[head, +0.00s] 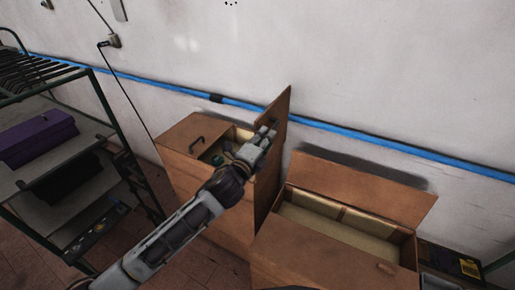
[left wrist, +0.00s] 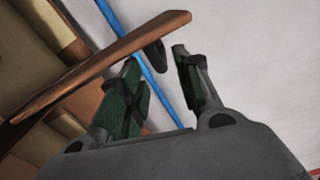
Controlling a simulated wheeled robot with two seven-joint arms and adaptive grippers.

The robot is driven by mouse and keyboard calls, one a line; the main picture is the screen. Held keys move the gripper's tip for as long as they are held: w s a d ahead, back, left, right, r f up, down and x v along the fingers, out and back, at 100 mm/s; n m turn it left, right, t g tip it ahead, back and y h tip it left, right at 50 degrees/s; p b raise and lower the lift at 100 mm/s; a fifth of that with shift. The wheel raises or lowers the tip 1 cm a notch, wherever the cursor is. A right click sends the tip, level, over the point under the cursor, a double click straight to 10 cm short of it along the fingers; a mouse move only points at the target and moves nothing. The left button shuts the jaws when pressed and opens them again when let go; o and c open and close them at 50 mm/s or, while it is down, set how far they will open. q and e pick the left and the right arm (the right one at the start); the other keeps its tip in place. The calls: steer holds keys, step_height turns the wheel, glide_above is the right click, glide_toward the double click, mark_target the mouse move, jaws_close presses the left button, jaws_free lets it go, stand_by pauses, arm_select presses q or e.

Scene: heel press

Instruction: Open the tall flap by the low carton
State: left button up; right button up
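The tall brown carton (head: 178,137) stands left of the low carton (head: 320,252). The tall flap (head: 271,172) stands steeply upright on the tall carton's right side, beside the low carton. My left gripper (head: 267,136) is at the upper part of this flap. In the left wrist view, the gripper (left wrist: 160,80) has its fingers apart, and the flap (left wrist: 110,52) runs past the left finger. A dark handle-like piece (left wrist: 154,54) on the flap shows between the fingers; I cannot tell whether they touch it. My right gripper is not in view.
The low carton's back flap (head: 365,190) is raised and its inside shows. The tall carton's left top panel has a dark handle (head: 197,145). A metal rack (head: 110,150) with a purple box (head: 38,137) stands at left. A white wall with a blue pipe (head: 330,131) is behind.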

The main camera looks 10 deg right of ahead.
arm_select(q)
steer(key=shift+v, duration=2.3)
steer(key=shift+s+r, duration=0.15)
